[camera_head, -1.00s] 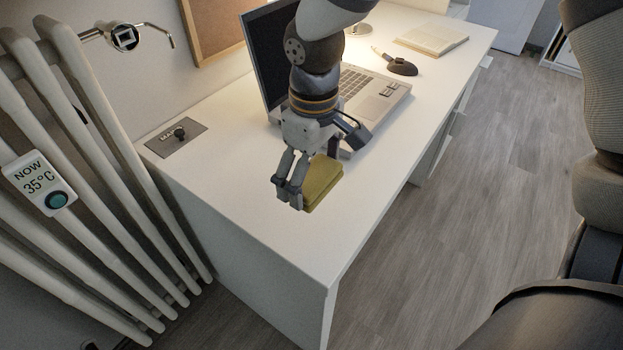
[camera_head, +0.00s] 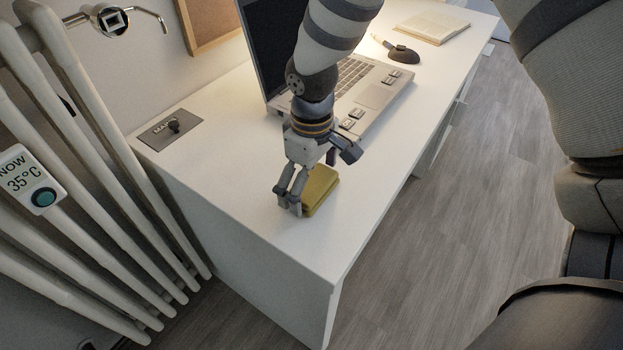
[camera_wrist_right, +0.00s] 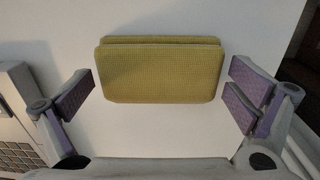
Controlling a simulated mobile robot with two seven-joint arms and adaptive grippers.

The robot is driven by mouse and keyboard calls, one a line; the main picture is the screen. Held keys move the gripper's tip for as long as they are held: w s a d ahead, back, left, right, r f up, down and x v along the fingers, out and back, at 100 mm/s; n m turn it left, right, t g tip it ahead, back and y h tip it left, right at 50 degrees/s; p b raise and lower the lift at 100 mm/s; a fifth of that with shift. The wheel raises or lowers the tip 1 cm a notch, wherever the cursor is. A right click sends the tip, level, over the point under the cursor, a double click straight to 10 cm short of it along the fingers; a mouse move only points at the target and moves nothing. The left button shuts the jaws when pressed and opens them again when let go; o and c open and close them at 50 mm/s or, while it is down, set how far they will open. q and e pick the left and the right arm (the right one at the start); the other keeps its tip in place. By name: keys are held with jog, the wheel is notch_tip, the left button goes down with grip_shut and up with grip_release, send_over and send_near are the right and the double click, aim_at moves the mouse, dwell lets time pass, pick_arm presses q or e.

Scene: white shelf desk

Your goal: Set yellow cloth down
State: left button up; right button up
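The folded yellow cloth (camera_head: 321,191) lies on the near part of the white desk (camera_head: 240,225). It shows fully in the right wrist view (camera_wrist_right: 160,72), two layers flat on the white surface. My right gripper (camera_head: 313,181) is over the cloth. Its fingers are spread wide, one on each side of the cloth; in the right wrist view (camera_wrist_right: 165,95) gaps show between the pads and the cloth's edges. The gripper hides part of the cloth in the head view. My left gripper is not in view.
An open laptop (camera_head: 370,92) stands just behind the gripper. A dark mouse-like object (camera_head: 403,56) and an open book (camera_head: 432,27) lie farther back. A radiator (camera_head: 75,170) stands left of the desk. The desk's near end is clear.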

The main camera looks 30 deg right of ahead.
aim_at(312, 183)
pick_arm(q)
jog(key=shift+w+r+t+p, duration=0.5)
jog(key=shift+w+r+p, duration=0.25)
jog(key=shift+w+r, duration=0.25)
pick_arm(e)
notch_tip(312, 183, up, 12)
jog(key=shift+r, duration=0.15)
jog(key=shift+s, duration=0.1)
